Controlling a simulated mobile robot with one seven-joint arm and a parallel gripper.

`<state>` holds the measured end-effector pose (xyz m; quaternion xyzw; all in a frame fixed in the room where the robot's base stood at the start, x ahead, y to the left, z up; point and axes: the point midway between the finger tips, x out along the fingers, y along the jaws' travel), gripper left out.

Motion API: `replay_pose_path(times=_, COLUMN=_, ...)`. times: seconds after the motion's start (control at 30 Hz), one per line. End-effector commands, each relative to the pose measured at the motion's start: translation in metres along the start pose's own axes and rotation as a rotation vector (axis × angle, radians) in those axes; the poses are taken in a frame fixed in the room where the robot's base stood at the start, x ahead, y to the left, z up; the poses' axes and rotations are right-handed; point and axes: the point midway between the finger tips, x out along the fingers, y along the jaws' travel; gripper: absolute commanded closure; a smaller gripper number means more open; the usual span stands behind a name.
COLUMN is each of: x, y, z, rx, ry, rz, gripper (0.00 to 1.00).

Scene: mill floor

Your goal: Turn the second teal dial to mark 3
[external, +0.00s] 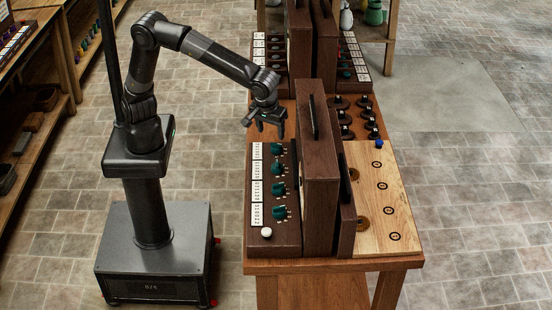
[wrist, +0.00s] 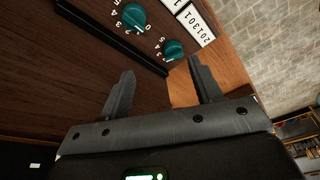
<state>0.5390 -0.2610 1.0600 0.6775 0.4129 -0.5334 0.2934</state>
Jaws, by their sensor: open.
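A dark wooden panel (external: 288,240) carries a column of several teal dials. From the far end they are the first dial (external: 276,149), the second (external: 279,169), the third (external: 279,190) and the nearest (external: 280,213). Which end the count starts from is not shown. My gripper (external: 270,127) is open and empty, above the panel's far end and apart from the dials. In the wrist view, a larger teal dial (wrist: 133,17) and a smaller one (wrist: 174,49) have number marks around them, beyond my open fingers (wrist: 161,76). Their exact pointer settings are unclear.
White number labels (external: 257,190) run along the panel's left side. A white knob (external: 266,232) sits at its near end. A tall dark wooden board (external: 318,170) stands close on the right. A light wood board (external: 380,220) lies beyond it.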

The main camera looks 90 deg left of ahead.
Motion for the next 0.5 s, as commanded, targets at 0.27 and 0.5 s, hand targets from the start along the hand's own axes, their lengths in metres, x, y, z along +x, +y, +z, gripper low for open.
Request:
replay_pose_path(times=0.27, x=0.004, y=0.033, z=0.056, rx=-0.111, ry=0.119, rz=0.001, gripper=0.42)
replay_pose_path(times=0.5, x=0.019, y=0.035, z=0.058, rx=-0.127, ry=0.131, rz=0.001, gripper=0.42)
